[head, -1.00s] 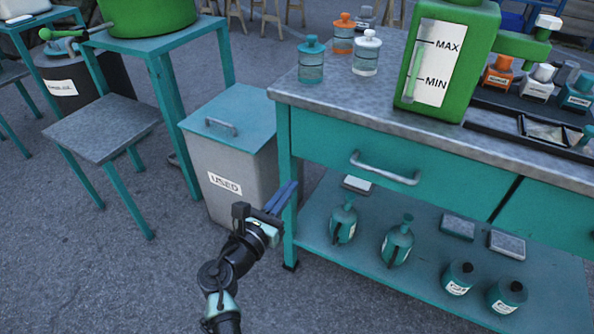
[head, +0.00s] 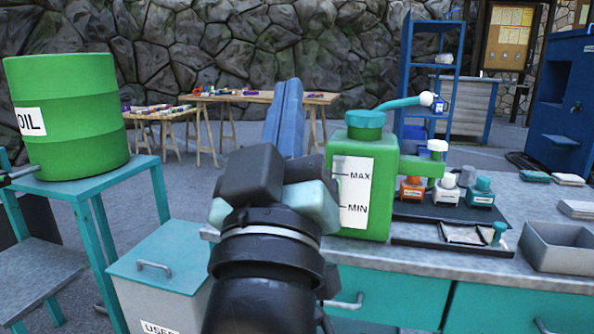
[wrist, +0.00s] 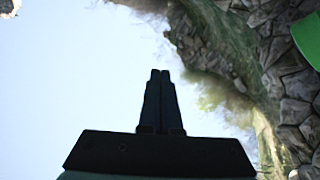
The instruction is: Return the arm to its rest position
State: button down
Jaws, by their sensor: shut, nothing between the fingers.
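My gripper (head: 284,118) is raised in the middle of the head view, its blue fingers together and pointing up, with nothing held. In the wrist view the fingers (wrist: 160,100) also show closed side by side against pale sky. My dark arm comes up from the bottom of the head view and hides part of the workbench's left end. The gripper stands in front of the green tank (head: 362,190) with the MAX and MIN marks, to its left in the picture.
A green oil drum (head: 70,115) sits on a teal stand at left. The workbench (head: 450,262) carries small bottles (head: 447,187) and an open grey box (head: 560,248). A trestle table (head: 290,98) stands behind.

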jog(key=s+d+r+m+t+y, duration=0.1)
jog(key=s+r+m+t+y, duration=0.2)
jog(key=s+r, duration=0.55)
notch_tip(320, 180, up, 28)
jog(key=h+p, duration=0.1)
jog(key=p, duration=2.8)
jog(key=shift+s+p, duration=0.15)
jog(key=shift+p, duration=0.2)
jog(key=shift+a+f, duration=0.1)
